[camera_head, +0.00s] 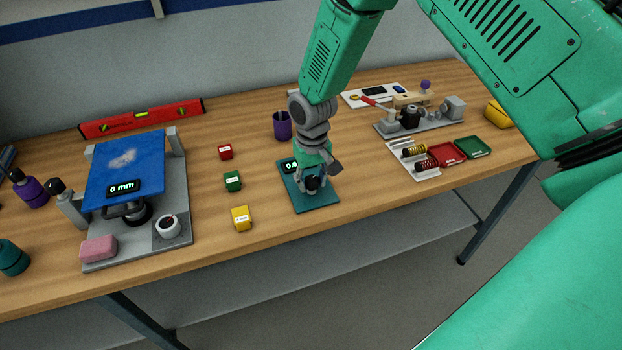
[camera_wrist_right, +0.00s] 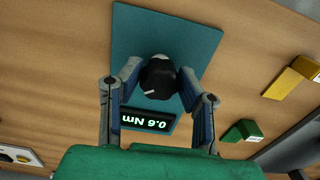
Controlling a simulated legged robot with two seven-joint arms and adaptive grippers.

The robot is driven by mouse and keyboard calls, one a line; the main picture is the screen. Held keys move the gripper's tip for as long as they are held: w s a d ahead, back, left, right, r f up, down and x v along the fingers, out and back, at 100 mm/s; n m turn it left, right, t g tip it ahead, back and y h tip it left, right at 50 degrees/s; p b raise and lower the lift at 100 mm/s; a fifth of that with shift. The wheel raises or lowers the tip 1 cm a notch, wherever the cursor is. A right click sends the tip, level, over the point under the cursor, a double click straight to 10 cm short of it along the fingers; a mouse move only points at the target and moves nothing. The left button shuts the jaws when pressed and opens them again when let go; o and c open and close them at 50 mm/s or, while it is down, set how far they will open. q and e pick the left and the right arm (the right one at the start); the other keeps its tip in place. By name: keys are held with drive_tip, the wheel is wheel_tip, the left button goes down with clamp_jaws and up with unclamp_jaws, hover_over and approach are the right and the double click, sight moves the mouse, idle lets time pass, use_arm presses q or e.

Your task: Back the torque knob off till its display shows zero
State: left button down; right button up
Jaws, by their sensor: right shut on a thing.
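The torque knob (camera_wrist_right: 158,80) is black with a white pointer line and stands on a teal plate (camera_wrist_right: 180,28). Its display (camera_wrist_right: 147,121) reads 0.6 Nm, upside down in the wrist view. In the head view the teal plate (camera_head: 323,201) lies near the table's front middle, and the display (camera_head: 290,166) is partly hidden behind my gripper. My right gripper (camera_head: 311,186) points down at the plate. In the wrist view its two fingers (camera_wrist_right: 159,78) are shut on the knob, one on each side. My left gripper is not in view.
Red (camera_head: 225,152), green (camera_head: 232,181) and yellow (camera_head: 241,218) blocks stand left of the plate. A purple cup (camera_head: 282,126) stands behind it. A blue-topped rig (camera_head: 124,168) with a 0 mm display is at left. Spring and red and green trays (camera_head: 446,154) lie at right.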

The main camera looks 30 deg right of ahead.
sight(311, 178)
drive_tip(key=shift+w+r+n, duration=0.15)
drive_tip(key=shift+w+n, duration=0.15)
drive_tip(key=shift+n, duration=0.2)
drive_tip(key=o, duration=1.1)
drive_tip(key=shift+o, duration=0.2)
drive_tip(key=shift+s, duration=0.15)
wheel_tip(311, 178, up, 12)
drive_tip(key=shift+f, duration=0.2)
